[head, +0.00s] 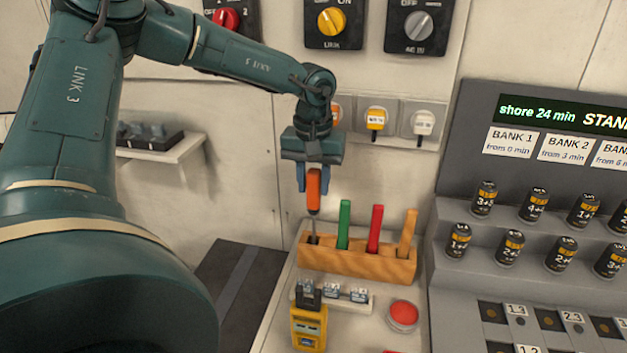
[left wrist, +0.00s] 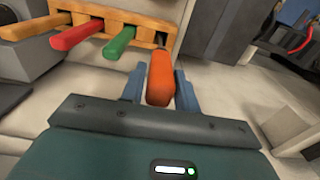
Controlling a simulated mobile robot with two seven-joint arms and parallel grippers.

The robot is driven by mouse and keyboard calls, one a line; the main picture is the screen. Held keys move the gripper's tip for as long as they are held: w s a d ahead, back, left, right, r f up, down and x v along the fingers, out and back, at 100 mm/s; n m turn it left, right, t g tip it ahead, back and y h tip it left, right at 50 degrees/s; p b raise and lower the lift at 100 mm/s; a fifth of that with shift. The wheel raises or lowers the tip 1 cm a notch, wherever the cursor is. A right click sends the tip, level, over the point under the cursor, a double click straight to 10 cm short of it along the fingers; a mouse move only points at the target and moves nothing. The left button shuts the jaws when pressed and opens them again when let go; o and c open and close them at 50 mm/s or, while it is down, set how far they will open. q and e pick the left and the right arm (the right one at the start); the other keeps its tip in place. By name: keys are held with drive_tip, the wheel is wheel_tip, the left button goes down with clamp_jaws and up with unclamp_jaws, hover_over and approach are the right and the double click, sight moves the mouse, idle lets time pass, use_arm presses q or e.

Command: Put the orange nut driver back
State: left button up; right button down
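The orange nut driver (head: 314,190) stands almost upright, handle up, with its thin shaft at the leftmost hole of the wooden rack (head: 345,262). Its handle is higher than the rack's other handles, and bare shaft shows below it. I cannot tell how deep the tip is. My left gripper (head: 314,182) points down with its fingers on both sides of the handle, shut on it. In the left wrist view, the orange handle (left wrist: 160,78) lies between the blue fingers (left wrist: 160,90). The rack also shows there (left wrist: 145,28). My right gripper is not in view.
Green (head: 344,225), red (head: 375,230) and light-orange (head: 406,231) handled tools stand in the rack, close to the right. In front are a yellow meter (head: 309,327) and a red button (head: 403,315). A grey battery console (head: 535,220) stands right; switches and plugs line the wall behind.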

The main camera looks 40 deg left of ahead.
use_arm(q)
drive_tip(key=o, duration=0.3)
wheel_tip(320, 180, up, 12)
drive_tip(key=shift+s+r+b, duration=0.15)
drive_tip(key=shift+b, duration=0.2)
idle(0.7)
